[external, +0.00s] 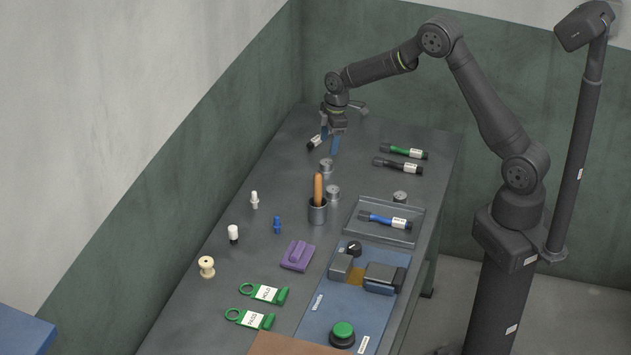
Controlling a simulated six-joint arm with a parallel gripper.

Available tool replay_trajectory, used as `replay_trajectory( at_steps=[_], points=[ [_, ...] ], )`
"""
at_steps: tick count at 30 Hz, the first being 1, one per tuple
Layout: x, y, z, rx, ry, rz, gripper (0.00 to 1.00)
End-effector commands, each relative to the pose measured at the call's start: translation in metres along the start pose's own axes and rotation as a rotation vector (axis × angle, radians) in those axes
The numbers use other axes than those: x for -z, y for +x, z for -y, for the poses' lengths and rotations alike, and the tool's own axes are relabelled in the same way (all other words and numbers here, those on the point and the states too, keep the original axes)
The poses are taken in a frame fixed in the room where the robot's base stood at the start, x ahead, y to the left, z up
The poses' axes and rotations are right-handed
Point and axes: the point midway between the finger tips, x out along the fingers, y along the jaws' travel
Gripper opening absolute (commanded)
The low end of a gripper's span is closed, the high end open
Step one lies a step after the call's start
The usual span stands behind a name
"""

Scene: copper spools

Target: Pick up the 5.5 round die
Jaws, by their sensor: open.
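Three short round metal pieces that look like dies are in the external view. One die (326,165) is on the table just below my gripper in the picture. Another die (332,192) is near the wooden-handled item, and a third die (400,197) is by the clear tray's back edge. Their size markings are too small to read, so I cannot tell which is 5.5. Nothing shows between the fingertips. A dark piece with a white label (315,142) is beside the left fingertip.
A green-banded tool (404,151) and a black tool (398,165) lie at right. A tray (411,236) holds a blue tool (384,220). A blue fixture board (325,319), purple block (297,255) and green tags (262,292) are nearer.

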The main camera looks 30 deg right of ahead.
Motion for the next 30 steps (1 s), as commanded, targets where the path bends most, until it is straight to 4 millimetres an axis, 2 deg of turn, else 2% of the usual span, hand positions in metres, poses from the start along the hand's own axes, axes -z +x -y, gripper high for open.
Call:
replay_trajectory(
  at_steps=[3, 11, 20, 27, 30],
  points=[
    [0.0, 0.017, 0.0, 0.001, 0.0, 0.0, 0.61],
    [-0.001, 0.031, 0.0, 0.0, 0.001, 0.0, 0.61],
    [-0.004, 0.072, 0.001, 0.001, 0.0, 0.0, 0.61],
    [-0.004, 0.075, 0.0, -0.001, 0.0, -0.001, 0.61],
    [-0.004, 0.075, 0.0, -0.001, 0.0, -0.001, 0.44]
  ],
)
